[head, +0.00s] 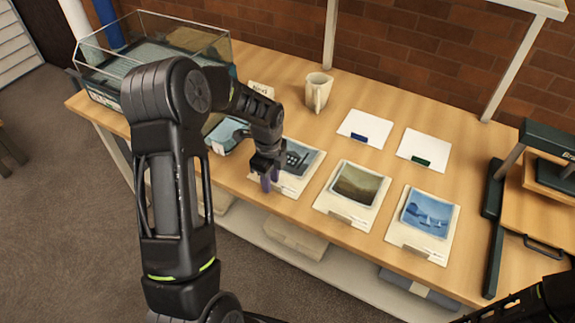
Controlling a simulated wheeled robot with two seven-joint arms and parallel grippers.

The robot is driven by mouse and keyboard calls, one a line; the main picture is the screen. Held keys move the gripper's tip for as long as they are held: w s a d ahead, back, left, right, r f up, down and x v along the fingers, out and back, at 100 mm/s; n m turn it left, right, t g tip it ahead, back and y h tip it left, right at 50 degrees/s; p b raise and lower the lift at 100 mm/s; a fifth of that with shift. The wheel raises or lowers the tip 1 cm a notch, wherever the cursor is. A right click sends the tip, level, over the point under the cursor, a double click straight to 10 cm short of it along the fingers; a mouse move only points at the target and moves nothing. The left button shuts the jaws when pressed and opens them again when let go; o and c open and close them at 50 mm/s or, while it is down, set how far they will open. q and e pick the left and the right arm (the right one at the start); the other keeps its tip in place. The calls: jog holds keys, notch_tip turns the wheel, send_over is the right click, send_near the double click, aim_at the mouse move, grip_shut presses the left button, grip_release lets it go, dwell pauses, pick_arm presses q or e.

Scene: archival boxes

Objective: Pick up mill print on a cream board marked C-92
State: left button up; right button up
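Three prints on cream boards lie in a row on the wooden table. The left board (288,187) carries a grey-blue picture with dark shapes, partly hidden by my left gripper. The middle board (330,213) carries a brown-green landscape (357,186), and the right board (408,238) a blue picture with sailing boats (428,213). The labels are too small to read, so I cannot confirm which is C-92. My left gripper (269,178) points down at the left board's left part; its finger gap and any contact are unclear. Only part of my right arm shows at bottom right.
Two white cards with a blue tab (359,137) and a green tab (421,161) lie behind the prints. A cream mug (317,92) stands at the back. A glass case (100,98) is at left, a dark press (500,200) at right.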

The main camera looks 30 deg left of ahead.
pick_arm(q)
jog(key=shift+c, duration=0.2)
grip_shut()
dwell(1.2)
